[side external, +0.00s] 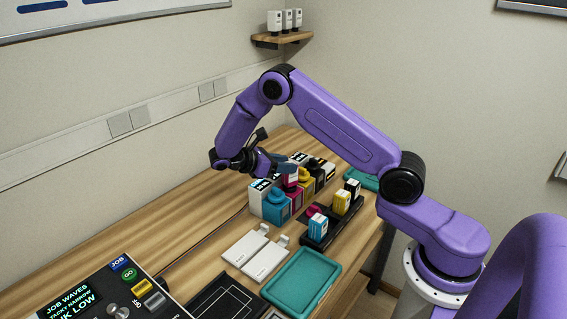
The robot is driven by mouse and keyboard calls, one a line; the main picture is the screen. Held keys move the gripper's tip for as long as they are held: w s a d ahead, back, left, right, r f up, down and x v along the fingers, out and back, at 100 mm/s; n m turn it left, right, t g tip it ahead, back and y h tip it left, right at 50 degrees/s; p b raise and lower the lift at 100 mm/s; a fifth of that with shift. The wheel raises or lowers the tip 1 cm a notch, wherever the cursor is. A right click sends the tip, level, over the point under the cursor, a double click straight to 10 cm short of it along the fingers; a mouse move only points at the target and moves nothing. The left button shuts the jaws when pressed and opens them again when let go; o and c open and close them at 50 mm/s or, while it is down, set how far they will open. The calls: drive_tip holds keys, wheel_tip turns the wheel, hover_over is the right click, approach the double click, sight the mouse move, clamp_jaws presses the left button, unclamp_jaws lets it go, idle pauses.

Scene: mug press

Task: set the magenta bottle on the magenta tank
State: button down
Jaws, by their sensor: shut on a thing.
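My gripper (284,165) is shut on the magenta bottle (291,180), a small bottle with a pale label, partly covered by the fingers. The bottle is above the magenta tank (295,199), which stands in the tank row between the cyan tank (276,209) and the yellow tank (307,188). The magenta tank is mostly hidden behind the cyan tank and its cap. I cannot tell whether the bottle touches the tank.
A black rack (331,232) right of the tanks holds a cyan bottle (318,229), a yellow bottle (341,203) and a black bottle (353,188). A teal tray (301,281), white plates (265,262) and a control panel (103,293) lie in front. The wooden table is clear at left.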

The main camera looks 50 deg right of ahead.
drive_tip(key=shift+f, duration=0.2)
drive_tip(key=c, duration=0.9)
unclamp_jaws()
drive_tip(key=shift+w+a, duration=0.1)
drive_tip(key=shift+v, duration=5.4)
drive_tip(key=shift+r, duration=0.1)
